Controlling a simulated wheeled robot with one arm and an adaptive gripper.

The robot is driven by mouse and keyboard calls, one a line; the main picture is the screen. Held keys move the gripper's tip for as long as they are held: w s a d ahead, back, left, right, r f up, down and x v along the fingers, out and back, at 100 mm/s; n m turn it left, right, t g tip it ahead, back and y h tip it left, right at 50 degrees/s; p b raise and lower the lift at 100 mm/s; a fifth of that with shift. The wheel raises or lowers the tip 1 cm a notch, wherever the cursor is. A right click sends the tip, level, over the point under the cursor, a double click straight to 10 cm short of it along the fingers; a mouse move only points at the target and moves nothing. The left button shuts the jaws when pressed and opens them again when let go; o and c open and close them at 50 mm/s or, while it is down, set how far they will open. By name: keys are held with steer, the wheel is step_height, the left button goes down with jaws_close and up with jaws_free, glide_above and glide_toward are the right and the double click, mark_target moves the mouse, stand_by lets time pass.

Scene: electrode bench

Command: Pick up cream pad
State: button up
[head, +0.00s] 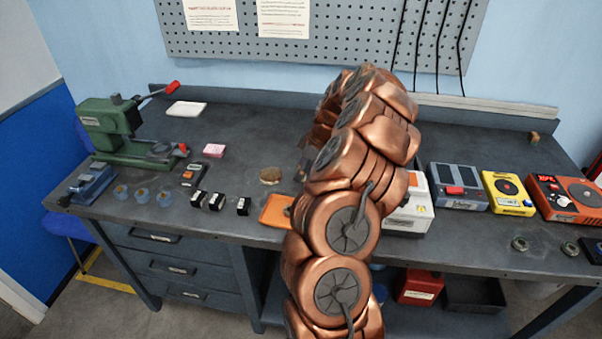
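The cream pad (186,109) is a flat, pale rectangular block lying on the dark bench top at the back left, to the right of the green press. Nothing covers it or touches it from above. My copper-coloured arm rises through the middle of the head view and bends over, well to the right of the pad. My gripper is hidden behind the arm links, so its fingers do not show.
A green press (120,125) with a red-tipped lever stands left of the pad. A pink block (214,151), a small meter (194,173) and a tan round piece (270,175) lie nearer. Coloured devices stand at right. Bench around the pad is mostly clear.

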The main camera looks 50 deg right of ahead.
steer(key=c, duration=0.6)
steer(key=shift+r, duration=0.1)
step_height(320, 180, up, 9)
steer(key=b, duration=0.3)
steer(key=shift+f, duration=0.2)
steer(key=shift+r, duration=0.6)
steer(key=o, duration=0.5)
steer(key=c, duration=0.5)
